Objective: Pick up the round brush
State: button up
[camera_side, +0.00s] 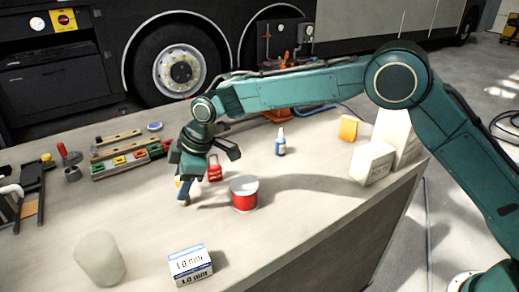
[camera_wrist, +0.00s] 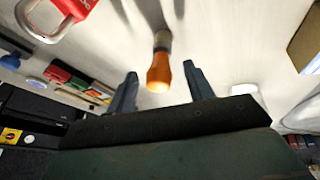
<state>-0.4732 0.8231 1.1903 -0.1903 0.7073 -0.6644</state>
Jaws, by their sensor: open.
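The round brush (camera_wrist: 159,68) shows in the wrist view with an orange handle end and a greyish part behind it. It lies between the two fingers of my open gripper (camera_wrist: 160,78), with a visible gap on each side. Neither finger appears to touch it. In the side view my gripper (camera_side: 183,180) points down, low over the bench. A small brownish part of the brush (camera_side: 187,200) seems to show below it; the rest is hidden by the gripper.
A red padlock (camera_side: 215,172) and a red-and-white tin (camera_side: 244,196) stand close right of my gripper. A frosted cup (camera_side: 100,258) and a labelled box (camera_side: 190,265) are in front. A rack (camera_side: 128,160) lies left.

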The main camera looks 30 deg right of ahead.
jog(key=shift+w+a+f, duration=0.15)
jog(key=shift+a+f, duration=0.05)
jog(key=shift+f, duration=0.35)
jog(key=c, duration=1.1)
